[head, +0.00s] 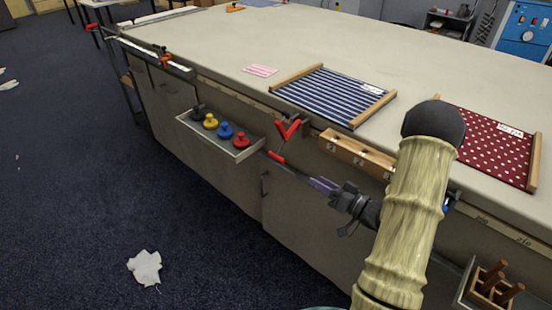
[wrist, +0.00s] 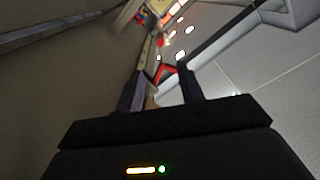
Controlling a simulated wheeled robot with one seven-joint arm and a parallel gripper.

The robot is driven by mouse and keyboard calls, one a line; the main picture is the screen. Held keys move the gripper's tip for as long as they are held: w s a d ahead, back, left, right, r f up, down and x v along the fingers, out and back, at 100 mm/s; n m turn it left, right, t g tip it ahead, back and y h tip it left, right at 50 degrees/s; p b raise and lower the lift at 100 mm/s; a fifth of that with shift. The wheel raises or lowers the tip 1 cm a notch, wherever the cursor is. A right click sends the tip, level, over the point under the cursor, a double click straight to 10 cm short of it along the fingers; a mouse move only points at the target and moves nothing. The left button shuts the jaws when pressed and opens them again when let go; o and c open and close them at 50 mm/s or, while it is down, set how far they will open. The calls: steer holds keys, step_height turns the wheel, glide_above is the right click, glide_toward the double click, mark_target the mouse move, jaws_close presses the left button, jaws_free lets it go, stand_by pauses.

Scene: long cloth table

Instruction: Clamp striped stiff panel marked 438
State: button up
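A blue-and-white striped panel (head: 335,96) with wooden end bars lies flat near the table's front edge. Its white tag (head: 372,88) is too small to read. A clamp with red handles (head: 290,129) sits at the table edge by the panel's near left corner; a red-tipped lever (head: 276,157) shows lower down. My gripper (head: 318,183) is in front of the table side, below the panel, pointing toward that lever. In the wrist view its fingers (wrist: 162,88) stand apart, with a red part (wrist: 165,73) beyond them. I see nothing clearly held.
A red dotted panel (head: 497,145) lies to the right. A wooden block (head: 357,153) is at the edge. A shelf (head: 243,154) with several coloured knobs hangs left of my gripper. A holder with wooden pegs (head: 495,285) is at lower right. A pink card (head: 260,71) lies on the table (head: 225,50).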

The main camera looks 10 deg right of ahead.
mark_target(278, 158)
steer(key=b+x, duration=0.1)
steer(key=x, duration=1.6)
steer(key=shift+w+a, duration=0.15)
steer(key=shift+c, duration=0.5)
jaws_close()
